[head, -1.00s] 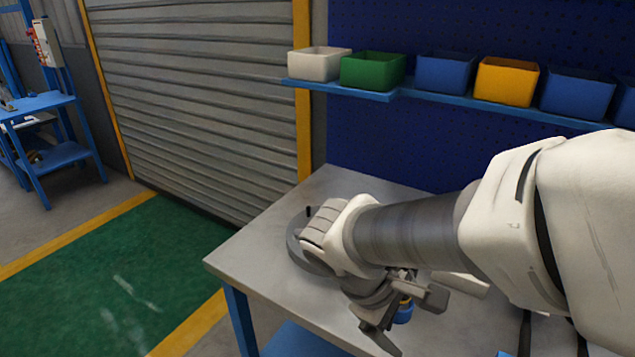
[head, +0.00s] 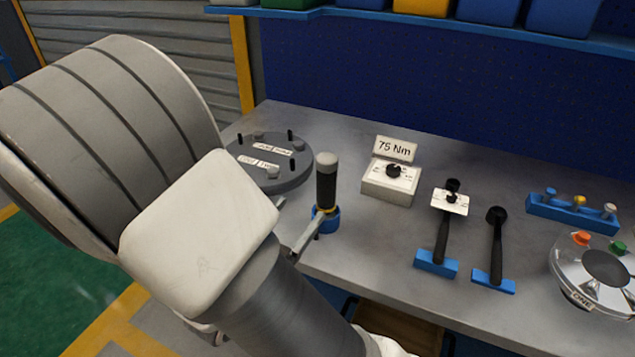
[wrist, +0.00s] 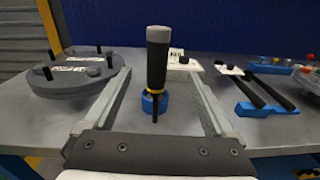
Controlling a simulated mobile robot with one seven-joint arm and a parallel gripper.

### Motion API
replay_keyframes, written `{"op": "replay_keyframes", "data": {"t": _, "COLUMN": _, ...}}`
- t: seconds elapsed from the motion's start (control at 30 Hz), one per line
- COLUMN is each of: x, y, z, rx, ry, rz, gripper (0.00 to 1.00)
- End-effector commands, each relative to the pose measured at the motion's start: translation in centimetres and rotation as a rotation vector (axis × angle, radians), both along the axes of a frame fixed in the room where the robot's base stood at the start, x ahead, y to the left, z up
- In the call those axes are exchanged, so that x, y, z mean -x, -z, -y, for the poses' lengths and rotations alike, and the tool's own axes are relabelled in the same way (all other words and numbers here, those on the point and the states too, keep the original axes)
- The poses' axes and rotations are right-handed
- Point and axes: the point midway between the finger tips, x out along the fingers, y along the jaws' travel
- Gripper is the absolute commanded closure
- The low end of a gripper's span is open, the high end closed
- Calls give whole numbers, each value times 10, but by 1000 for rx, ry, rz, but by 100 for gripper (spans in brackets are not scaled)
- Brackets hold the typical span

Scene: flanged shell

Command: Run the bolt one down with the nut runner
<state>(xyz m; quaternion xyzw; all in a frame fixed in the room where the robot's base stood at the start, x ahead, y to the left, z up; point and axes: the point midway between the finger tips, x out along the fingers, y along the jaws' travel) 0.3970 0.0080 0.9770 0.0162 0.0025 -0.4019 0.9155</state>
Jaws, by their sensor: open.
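An upright tool with a black grip, grey cap and yellow ring, which looks like the nut runner (head: 326,188), stands in a blue holder (head: 325,222) near the table's front edge. It also shows in the wrist view (wrist: 157,62). My gripper (head: 296,224) is open, its fingers on either side of the tool in the wrist view (wrist: 161,78); I cannot tell if they touch it. A dark grey round flange (head: 290,180) with upright studs, bolt heads and labels lies to the left, partly hidden by my arm. Its labels are too small to read.
A box marked 75 Nm (head: 391,185) stands right of the tool. A blue rack (head: 572,213) and a silver round part marked ONE (head: 583,297) are at the right. Bins line the shelf (head: 350,14) behind.

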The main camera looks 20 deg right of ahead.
Motion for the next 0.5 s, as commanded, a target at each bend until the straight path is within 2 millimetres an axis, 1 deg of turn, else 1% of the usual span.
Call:
{"op": "replay_keyframes", "data": {"t": 0.07, "x": -4, "y": 3, "z": -5, "rx": 25, "ry": -30, "rz": -6, "gripper": 10}}
{"op": "replay_keyframes", "data": {"t": 0.17, "x": -10, "y": 4, "z": -2, "rx": 35, "ry": -40, "rz": -7, "gripper": 10}}
{"op": "replay_keyframes", "data": {"t": 0.27, "x": -22, "y": 4, "z": 11, "rx": 35, "ry": -36, "rz": -7, "gripper": 10}}
{"op": "replay_keyframes", "data": {"t": 0.5, "x": -58, "y": 5, "z": 50, "rx": 34, "ry": -34, "rz": -6, "gripper": 10}}
